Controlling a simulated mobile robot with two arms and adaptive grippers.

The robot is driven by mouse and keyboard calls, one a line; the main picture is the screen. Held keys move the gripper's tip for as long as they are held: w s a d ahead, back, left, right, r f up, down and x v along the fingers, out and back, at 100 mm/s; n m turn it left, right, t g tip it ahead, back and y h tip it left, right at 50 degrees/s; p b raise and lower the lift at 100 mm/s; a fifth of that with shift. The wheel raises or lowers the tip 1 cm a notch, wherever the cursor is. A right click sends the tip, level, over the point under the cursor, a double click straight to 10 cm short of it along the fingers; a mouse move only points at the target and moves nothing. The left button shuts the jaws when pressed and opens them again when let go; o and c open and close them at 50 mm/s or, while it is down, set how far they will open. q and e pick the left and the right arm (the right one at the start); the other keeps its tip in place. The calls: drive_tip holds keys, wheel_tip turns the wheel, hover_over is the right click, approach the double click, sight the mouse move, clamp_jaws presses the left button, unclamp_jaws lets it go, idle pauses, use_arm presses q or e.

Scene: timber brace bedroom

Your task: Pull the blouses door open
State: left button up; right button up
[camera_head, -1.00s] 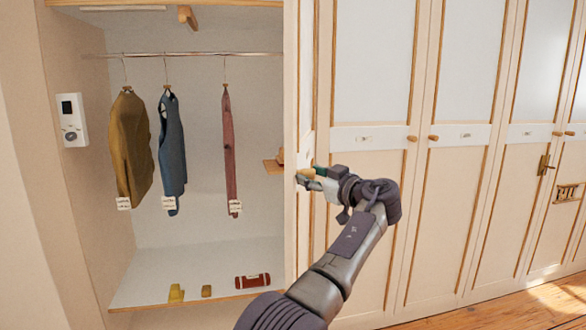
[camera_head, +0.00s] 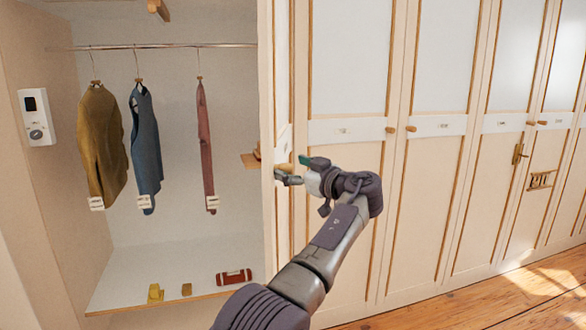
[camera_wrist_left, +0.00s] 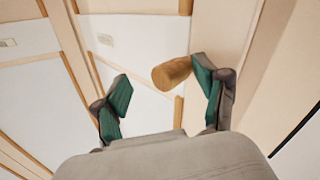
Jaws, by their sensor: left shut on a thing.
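The door at my left gripper (camera_head: 292,172) is a narrow cream panel (camera_head: 268,80) with wood trim, seen nearly edge-on beside the open wardrobe bay. I cannot read its label, so I cannot confirm that it is the blouses door. The gripper is shut on the door's wooden knob (camera_head: 283,168), which is partly hidden in the head view. In the left wrist view the round knob (camera_wrist_left: 172,72) lies between the green-padded fingers (camera_wrist_left: 163,90), close to the right one. My right gripper is not in view.
The open bay holds a mustard garment (camera_head: 100,145), a blue one (camera_head: 146,140) and a red one (camera_head: 205,135) on a rail. Small items (camera_head: 234,277) lie on the bay floor. Closed cream doors (camera_head: 440,180) with knobs line the right. Wooden floor (camera_head: 490,300) shows lower right.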

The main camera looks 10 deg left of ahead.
use_arm(q)
drive_tip(key=shift+w+r, duration=0.1)
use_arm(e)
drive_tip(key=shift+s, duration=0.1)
use_arm(q)
wheel_tip(320, 180, up, 10)
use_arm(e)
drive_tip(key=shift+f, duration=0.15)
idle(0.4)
